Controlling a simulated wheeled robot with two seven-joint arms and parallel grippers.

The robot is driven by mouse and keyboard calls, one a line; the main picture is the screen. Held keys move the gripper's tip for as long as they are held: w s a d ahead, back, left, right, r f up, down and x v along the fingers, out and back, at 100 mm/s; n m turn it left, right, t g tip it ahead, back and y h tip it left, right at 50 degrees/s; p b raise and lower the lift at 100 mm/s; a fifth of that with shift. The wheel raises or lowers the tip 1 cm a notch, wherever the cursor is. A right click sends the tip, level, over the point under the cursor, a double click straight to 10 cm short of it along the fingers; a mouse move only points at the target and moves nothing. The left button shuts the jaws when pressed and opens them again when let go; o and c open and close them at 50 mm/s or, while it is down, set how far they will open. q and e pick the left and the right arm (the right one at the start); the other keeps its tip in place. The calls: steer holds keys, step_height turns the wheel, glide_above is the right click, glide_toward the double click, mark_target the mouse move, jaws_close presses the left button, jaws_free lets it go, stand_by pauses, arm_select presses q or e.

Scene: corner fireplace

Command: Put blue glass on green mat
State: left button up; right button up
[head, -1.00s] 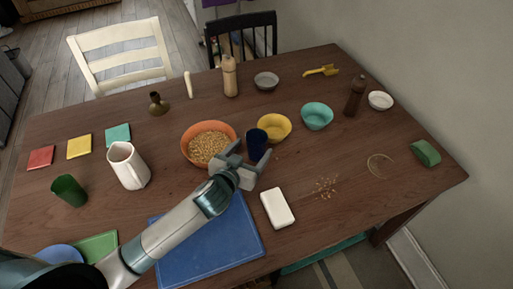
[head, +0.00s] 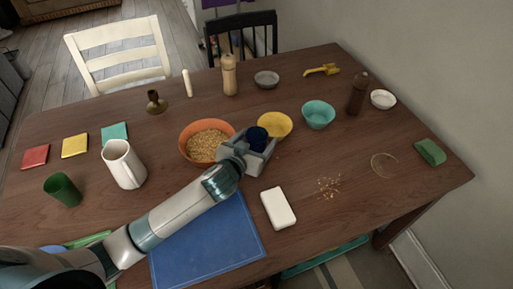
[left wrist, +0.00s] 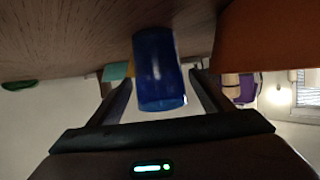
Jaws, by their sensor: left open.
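The dark blue glass (head: 257,138) stands on the wooden table beside the orange bowl and the yellow bowl. My left gripper (head: 254,150) is open with its fingers on both sides of the glass. In the left wrist view the glass (left wrist: 158,70) shows between the two spread fingers, with visible room beside it. A larger green flat piece (head: 88,239) at the lower left is mostly hidden by my arm. My right gripper is not in view.
The orange bowl (head: 192,151) of grain is close left of the gripper, the yellow bowl (head: 276,121) just behind it. A white jug (head: 124,166) and a green glass (head: 62,189) stand near the small mats. A blue board (head: 215,245) lies under my arm.

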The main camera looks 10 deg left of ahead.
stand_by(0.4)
arm_select(q)
steer(key=c, duration=1.3)
steer(key=shift+r, duration=0.1)
steer(key=shift+c, duration=0.2)
